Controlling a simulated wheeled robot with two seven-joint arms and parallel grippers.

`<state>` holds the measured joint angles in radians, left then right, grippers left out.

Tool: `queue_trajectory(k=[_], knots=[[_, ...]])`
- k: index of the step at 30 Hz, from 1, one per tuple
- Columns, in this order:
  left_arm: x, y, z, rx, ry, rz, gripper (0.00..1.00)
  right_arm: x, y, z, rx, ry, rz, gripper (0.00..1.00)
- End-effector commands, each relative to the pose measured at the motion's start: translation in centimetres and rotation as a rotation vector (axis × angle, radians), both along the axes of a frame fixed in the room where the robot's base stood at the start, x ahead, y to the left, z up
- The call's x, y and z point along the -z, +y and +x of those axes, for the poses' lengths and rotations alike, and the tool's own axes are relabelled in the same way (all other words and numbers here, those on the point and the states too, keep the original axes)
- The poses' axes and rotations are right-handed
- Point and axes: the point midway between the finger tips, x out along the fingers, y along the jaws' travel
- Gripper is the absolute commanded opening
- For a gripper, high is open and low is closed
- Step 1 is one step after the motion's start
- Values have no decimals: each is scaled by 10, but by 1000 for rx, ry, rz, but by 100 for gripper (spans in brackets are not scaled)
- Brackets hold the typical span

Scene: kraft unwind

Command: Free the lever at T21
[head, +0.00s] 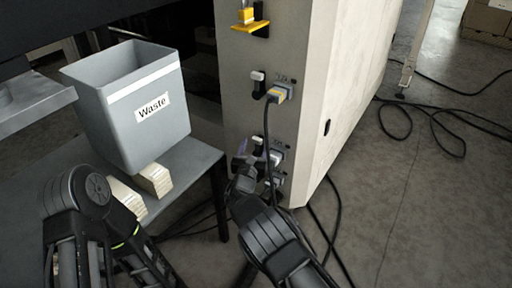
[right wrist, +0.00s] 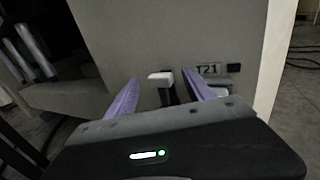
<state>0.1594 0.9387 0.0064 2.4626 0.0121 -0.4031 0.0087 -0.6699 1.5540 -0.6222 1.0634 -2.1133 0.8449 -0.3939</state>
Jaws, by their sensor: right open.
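The T21 label (right wrist: 209,70) is on the grey panel in the right wrist view. Left of it is a lever with a white handle (right wrist: 160,77) and a dark stem. My right gripper (right wrist: 160,84) is open, with one purple finger on each side of the lever. Both fingers look apart from it. The stem's lower part is hidden behind the gripper body. In the head view my right gripper (head: 248,152) is at the lower lever (head: 258,140), partly hidden by my wrist. My left arm shows at lower left, but its gripper is not in view.
An upper lever (head: 258,76) has a yellow-blue plug (head: 279,94) beside it; its black cable hangs down past the lower lever. A Waste bin (head: 135,125) and paper-coloured blocks (head: 155,178) stand on the grey table (head: 195,165). Cables lie on the floor at right.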

Motion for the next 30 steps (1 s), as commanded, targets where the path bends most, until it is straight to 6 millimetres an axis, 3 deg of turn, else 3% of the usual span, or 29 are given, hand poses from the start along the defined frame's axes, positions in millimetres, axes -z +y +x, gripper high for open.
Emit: queue_trajectory(k=[5, 14, 30], knots=[[7, 0, 2, -2, -2, -1, 45, 1, -3, 14, -1, 0, 1, 61], [6, 0, 2, -1, -2, -2, 45, 0, -3, 15, -1, 1, 0, 60], [6, 0, 1, -1, -1, -2, 45, 0, -3, 15, 0, 1, 0, 16]])
